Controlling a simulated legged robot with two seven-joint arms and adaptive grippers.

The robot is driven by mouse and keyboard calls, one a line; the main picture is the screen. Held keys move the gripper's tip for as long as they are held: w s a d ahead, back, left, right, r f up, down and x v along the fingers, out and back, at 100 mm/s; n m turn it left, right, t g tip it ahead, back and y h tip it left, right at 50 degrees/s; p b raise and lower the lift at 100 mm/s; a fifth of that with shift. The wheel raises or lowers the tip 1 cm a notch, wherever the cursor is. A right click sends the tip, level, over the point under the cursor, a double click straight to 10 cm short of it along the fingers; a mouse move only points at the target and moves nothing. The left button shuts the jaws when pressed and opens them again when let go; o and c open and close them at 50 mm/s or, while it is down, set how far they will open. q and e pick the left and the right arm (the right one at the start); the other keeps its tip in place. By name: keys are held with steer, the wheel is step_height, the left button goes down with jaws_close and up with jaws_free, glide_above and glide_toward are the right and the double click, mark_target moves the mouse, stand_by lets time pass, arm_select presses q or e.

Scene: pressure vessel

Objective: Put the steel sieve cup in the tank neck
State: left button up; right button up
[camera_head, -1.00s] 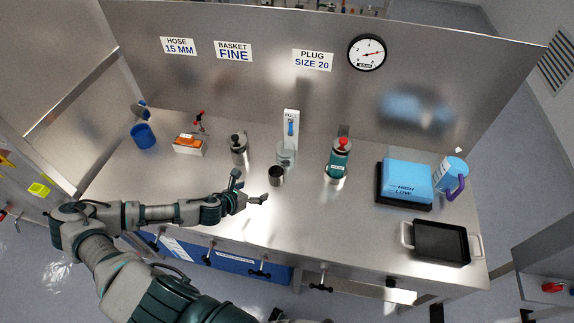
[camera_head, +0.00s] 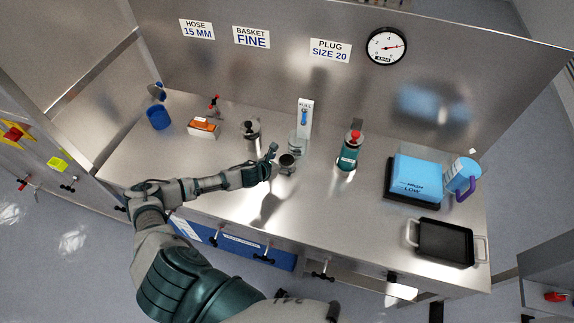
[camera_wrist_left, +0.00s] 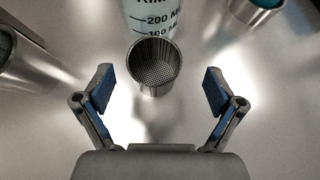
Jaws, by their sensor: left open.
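The steel sieve cup (camera_head: 287,163) stands on the steel bench, and its perforated bottom shows through its open top in the left wrist view (camera_wrist_left: 155,68). My left gripper (camera_head: 276,160) is open and empty beside the cup. In the wrist view its two blue-padded fingers (camera_wrist_left: 158,90) are spread wide, with the cup ahead, roughly centred between them. A steel canister (camera_head: 250,130) stands left of the cup, and a teal vessel with a red top (camera_head: 348,153) stands to the right. I cannot tell which opening is the tank neck. My right gripper is not in view.
A marked measuring cylinder (camera_head: 298,143) stands close behind the cup, under a FULL gauge (camera_head: 304,118). A blue cup (camera_head: 159,117) and an orange-topped box (camera_head: 203,128) are at left. A blue box (camera_head: 418,177), a jug (camera_head: 463,176) and a black tray (camera_head: 445,242) are at right. The front middle is clear.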

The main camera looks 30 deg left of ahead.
mark_target(292, 158)
arm_select(q)
steer(key=x, duration=0.4)
steer(key=shift+r, duration=0.1)
steer(key=shift+w+a+f, duration=0.15)
steer(key=shift+f, duration=0.05)
steer(key=shift+a+f, duration=0.15)
steer(key=shift+a, duration=0.3)
steer(key=c, duration=1)
steer(key=shift+c, duration=1.3)
steer(key=shift+d, duration=0.35)
steer(key=shift+c, duration=0.6)
steer(key=shift+d+r, duration=0.1)
steer(key=shift+r, duration=0.8)
steer(key=shift+a+r, duration=0.2)
steer(key=shift+r, duration=0.3)
steer(key=shift+a+r, duration=0.15)
steer(key=shift+r, duration=0.4)
steer(key=s+r+b, duration=0.1)
steer(key=s+b, duration=0.2)
steer(key=s, duration=1.3)
steer(key=shift+a+r, duration=0.2)
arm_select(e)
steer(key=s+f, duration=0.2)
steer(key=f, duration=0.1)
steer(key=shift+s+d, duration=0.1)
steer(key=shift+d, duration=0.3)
